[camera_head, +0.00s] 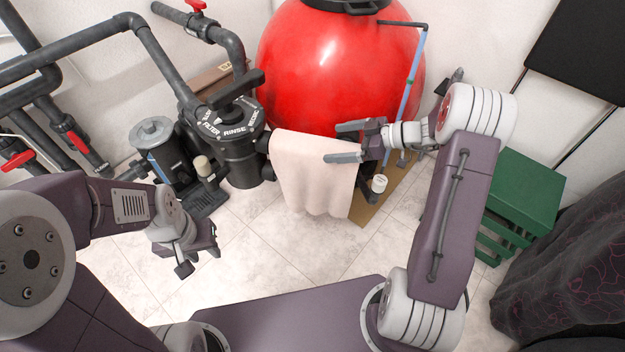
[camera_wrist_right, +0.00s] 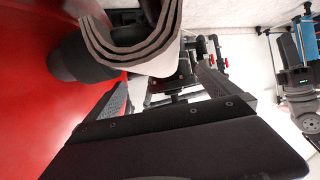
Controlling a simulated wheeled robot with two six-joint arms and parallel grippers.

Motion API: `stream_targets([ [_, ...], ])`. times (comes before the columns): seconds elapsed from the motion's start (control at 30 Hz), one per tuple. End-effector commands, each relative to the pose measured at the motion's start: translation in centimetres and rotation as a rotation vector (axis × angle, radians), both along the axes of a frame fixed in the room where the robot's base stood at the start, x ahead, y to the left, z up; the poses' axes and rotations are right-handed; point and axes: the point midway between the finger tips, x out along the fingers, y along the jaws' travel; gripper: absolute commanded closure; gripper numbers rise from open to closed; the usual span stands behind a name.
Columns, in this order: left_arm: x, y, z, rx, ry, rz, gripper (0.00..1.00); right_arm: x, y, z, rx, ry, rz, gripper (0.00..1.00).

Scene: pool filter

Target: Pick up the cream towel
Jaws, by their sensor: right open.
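The cream towel (camera_head: 312,172) hangs folded over a dark horizontal pipe beside the filter valve, its lower end loose above the floor. My right gripper (camera_head: 343,142) is open at the towel's upper right edge. Its two fingers are apart, one behind and one in front of that edge in the head view; whether they touch the cloth I cannot tell. In the right wrist view the towel's layered edge (camera_wrist_right: 135,50) wraps the pipe just beyond the fingers (camera_wrist_right: 165,76). My left gripper (camera_head: 199,258) is low at the left, empty, fingers apart, away from the towel.
A large red tank (camera_head: 335,75) stands right behind the towel and fills the left of the wrist view. The black filter valve (camera_head: 235,130) is left of the towel. A blue pole (camera_head: 408,85) leans behind my right gripper. A green crate (camera_head: 525,190) stands at the right.

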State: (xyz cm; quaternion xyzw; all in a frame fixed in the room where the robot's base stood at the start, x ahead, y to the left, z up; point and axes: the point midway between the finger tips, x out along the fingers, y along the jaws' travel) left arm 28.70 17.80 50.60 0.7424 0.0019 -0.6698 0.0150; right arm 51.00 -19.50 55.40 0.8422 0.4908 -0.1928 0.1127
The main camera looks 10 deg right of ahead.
Motion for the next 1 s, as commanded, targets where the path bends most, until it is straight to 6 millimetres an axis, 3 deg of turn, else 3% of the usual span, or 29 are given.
stream_targets([
  [0.17, 0.0, 0.0, -2.2, 0.000, 0.000, 0.000, 0.64, 1.0, 2.5, -1.6, 0.000, 0.000, 0.004, 0.00],
  [0.3, 0.0, 0.0, -2.6, 0.000, 0.000, 0.000, 0.64, 1.9, 4.0, -2.0, 0.000, 0.000, 0.001, 0.00],
  [0.57, 0.0, 0.0, -2.5, 0.000, 0.000, 0.000, 0.64, 2.0, 4.2, -1.9, 0.000, 0.001, 0.000, 0.03],
  [0.87, 0.0, 0.0, -2.5, 0.000, 0.000, 0.000, 0.64, 2.0, 4.2, -1.9, 0.000, 0.001, 0.000, 0.86],
  [1.0, 0.0, 0.0, -2.5, 0.000, 0.000, 0.000, 0.64, 2.0, 4.2, -1.9, 0.000, 0.001, 0.000, 0.86],
])
